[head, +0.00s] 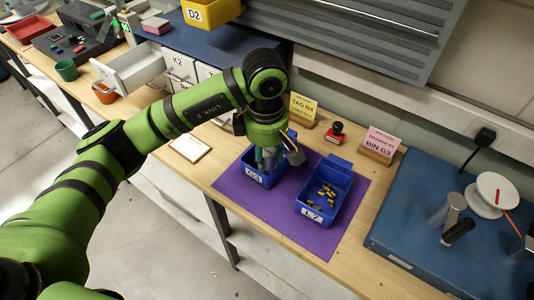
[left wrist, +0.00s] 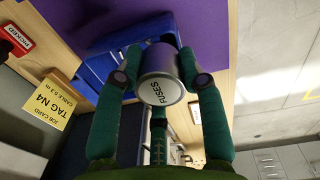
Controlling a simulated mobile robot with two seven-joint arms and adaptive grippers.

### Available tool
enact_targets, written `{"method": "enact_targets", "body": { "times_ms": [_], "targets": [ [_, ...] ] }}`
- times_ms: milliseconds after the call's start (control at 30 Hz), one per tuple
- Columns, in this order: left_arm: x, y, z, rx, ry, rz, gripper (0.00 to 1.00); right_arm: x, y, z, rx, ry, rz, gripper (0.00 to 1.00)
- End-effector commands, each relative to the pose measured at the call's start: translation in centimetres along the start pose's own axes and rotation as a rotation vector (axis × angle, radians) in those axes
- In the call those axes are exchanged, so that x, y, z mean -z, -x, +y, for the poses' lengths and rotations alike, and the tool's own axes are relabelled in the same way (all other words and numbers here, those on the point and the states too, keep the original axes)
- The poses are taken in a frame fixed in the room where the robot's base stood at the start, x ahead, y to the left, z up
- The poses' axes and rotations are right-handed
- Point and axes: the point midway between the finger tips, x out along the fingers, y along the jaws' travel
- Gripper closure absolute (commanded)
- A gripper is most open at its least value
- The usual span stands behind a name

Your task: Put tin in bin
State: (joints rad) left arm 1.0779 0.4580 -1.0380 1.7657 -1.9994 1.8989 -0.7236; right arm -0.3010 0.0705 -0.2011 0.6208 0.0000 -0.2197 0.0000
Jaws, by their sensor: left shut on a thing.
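A grey tin with a white end marked FUSES (left wrist: 162,88) is gripped between the teal fingers of my left gripper (left wrist: 160,75). In the head view my left gripper (head: 268,160) points down over the left blue bin (head: 254,178), marked G3, on a purple mat. The tin is mostly hidden there by the gripper. In the left wrist view a blue bin (left wrist: 97,62) shows behind the tin. I cannot tell how deep the tin is in the bin. My right gripper is not in view.
A second blue bin (head: 318,212) holding several small brass-coloured parts stands just right on the purple mat (head: 234,190). Behind are a yellow TAG N4 card (head: 302,108), a red stamp (head: 336,132) and a pink BIN G3 card (head: 381,143). A blue bench unit (head: 410,215) is at right.

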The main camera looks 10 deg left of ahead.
Motion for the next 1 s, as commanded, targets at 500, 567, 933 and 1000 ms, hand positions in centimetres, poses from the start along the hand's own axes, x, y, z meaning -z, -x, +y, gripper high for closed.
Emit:
{"method": "enact_targets", "body": {
  "times_ms": [500, 567, 933, 1000],
  "targets": [
    [2.2, -4.9, 3.0, 0.005, -0.002, -0.002, 0.94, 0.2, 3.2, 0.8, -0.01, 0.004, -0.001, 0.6],
    [2.2, -5.7, 3.0, 0.003, -0.001, -0.002, 0.94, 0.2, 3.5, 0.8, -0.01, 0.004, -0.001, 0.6],
    [2.3, -6.7, 3.1, -0.002, -0.002, 0.0, 0.94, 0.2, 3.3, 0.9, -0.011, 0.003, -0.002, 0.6],
    [2.3, -6.9, 3.0, -0.002, -0.003, 0.0, 0.94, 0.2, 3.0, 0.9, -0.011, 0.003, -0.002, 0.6]
  ]
}}
